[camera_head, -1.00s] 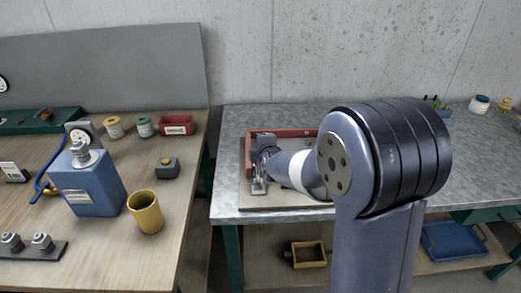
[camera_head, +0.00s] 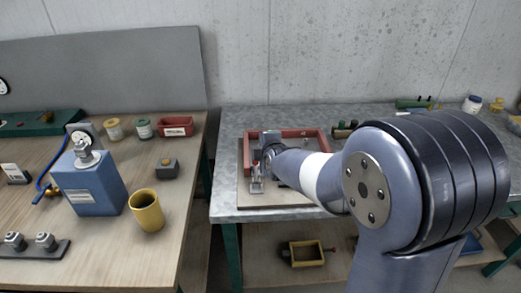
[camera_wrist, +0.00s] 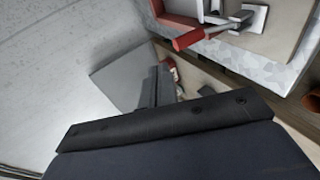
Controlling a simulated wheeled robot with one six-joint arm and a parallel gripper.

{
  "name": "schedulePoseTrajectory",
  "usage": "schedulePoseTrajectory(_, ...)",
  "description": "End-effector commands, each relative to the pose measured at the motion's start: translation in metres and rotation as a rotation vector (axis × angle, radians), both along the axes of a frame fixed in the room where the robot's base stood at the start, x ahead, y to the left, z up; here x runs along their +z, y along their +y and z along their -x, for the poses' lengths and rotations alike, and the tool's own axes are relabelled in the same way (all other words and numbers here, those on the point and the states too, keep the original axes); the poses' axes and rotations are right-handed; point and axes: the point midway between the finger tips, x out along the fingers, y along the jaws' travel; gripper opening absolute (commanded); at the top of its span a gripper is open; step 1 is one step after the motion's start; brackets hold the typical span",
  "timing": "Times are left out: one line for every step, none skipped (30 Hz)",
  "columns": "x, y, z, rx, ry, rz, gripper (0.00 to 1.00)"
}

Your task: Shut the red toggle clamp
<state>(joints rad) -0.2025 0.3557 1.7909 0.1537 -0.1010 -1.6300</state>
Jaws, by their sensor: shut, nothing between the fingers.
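The red toggle clamp shows in the wrist view as a red grip (camera_wrist: 193,37) on a metal lever, joined to a pale base plate (camera_wrist: 252,17). The grip sticks out towards the picture's left. In the head view only small metal parts of what looks like the clamp (camera_head: 256,184) show, at the left front of the board. My gripper (camera_wrist: 158,88) is shut and empty. In the wrist view its fingertips appear below and left of the red grip, with a visible gap. In the head view my wrist and forearm hide part of the clamp area.
A red frame (camera_head: 310,134) stands on the board (camera_head: 235,196) on the grey metal table (camera_head: 235,122). A wooden bench at the left holds a blue block (camera_head: 92,184) and a yellow cup (camera_head: 146,210). Small dark and green items lie right of the frame.

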Motion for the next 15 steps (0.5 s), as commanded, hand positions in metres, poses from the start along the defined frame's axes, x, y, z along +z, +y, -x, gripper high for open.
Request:
schedulePoseTrajectory(0.009,-0.001,0.007,0.0,-0.004,-0.001,0.0)
schedulePoseTrajectory(0.013,-0.002,0.011,0.0,-0.004,-0.001,0.0)
schedulePoseTrajectory(0.017,-0.003,0.016,-0.001,-0.003,-0.001,0.0)
schedulePoseTrajectory(0.02,-0.004,0.019,0.001,-0.003,-0.001,0.0)
schedulePoseTrajectory(0.025,-0.005,0.024,0.0,-0.002,0.0,0.0)
schedulePoseTrajectory(0.03,-0.006,0.029,0.0,-0.003,0.0,0.0)
schedulePoseTrajectory(0.032,-0.007,0.032,0.0,-0.003,0.0,0.0)
schedulePoseTrajectory(0.034,-0.008,0.036,-0.001,-0.002,-0.001,0.0)
schedulePoseTrajectory(0.039,-0.009,0.04,0.0,-0.002,0.0,0.0)
schedulePoseTrajectory(0.041,-0.009,0.042,0.0,-0.002,0.0,0.0)
schedulePoseTrajectory(0.042,-0.01,0.045,0.0,-0.001,0.001,0.0)
schedulePoseTrajectory(0.044,-0.01,0.048,0.0,-0.001,0.001,0.0)
schedulePoseTrajectory(0.045,-0.011,0.049,0.0,0.0,0.001,0.0)
schedulePoseTrajectory(0.046,-0.011,0.051,0.0,0.0,0.001,0.0)
schedulePoseTrajectory(0.047,-0.011,0.052,0.0,0.0,0.001,0.0)
